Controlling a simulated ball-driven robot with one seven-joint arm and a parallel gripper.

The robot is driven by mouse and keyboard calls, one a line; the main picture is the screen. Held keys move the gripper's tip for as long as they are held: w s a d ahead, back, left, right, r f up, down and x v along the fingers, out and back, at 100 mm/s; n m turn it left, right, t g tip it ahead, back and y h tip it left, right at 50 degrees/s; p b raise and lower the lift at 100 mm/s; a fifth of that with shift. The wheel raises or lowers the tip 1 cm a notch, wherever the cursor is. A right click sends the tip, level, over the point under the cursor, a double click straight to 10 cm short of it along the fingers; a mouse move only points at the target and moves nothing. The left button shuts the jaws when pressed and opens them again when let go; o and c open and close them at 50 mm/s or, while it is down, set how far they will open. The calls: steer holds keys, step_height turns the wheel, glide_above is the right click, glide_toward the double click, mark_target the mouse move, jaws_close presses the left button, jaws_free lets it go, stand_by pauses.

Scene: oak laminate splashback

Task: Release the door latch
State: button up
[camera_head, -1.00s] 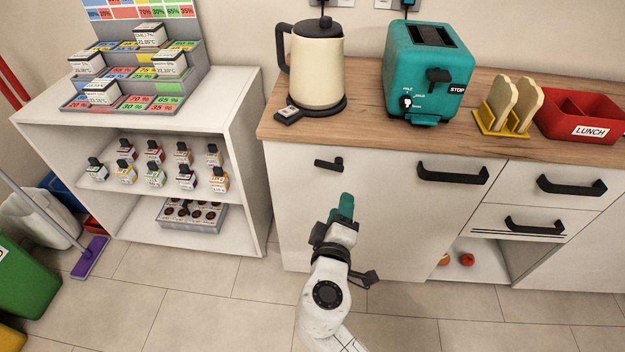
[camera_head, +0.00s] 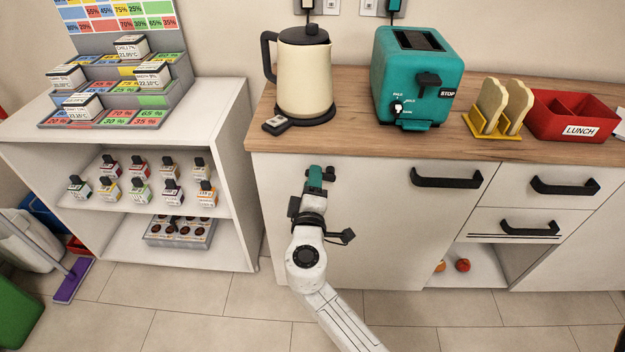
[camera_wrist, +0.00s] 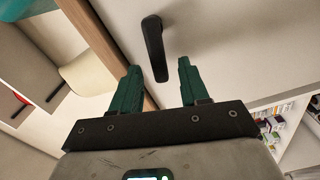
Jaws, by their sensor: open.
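The door latch is a small black lever handle (camera_wrist: 153,45) on the white cabinet door (camera_head: 385,225). In the wrist view it hangs ahead of my gripper (camera_wrist: 159,68), its lower end in the gap between the two green fingertips. My gripper is open, with a finger on each side of that end and nothing held. In the head view my gripper (camera_head: 315,176) is in front of the latch (camera_head: 331,174) and hides much of it. I cannot tell whether the fingers touch it.
The wooden counter (camera_head: 355,130) above holds a cream kettle (camera_head: 305,78), a teal toaster (camera_head: 412,85), a toast rack (camera_head: 495,128) and a red lunch box (camera_head: 570,120). A longer black handle (camera_head: 446,181) is to the right. A white shelf unit (camera_head: 240,150) stands left. Floor (camera_head: 250,305) in front is clear.

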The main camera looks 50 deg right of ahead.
steer(key=shift+w+d, duration=0.2)
steer(key=shift+d, duration=0.05)
steer(key=shift+c, duration=0.3)
jaws_close()
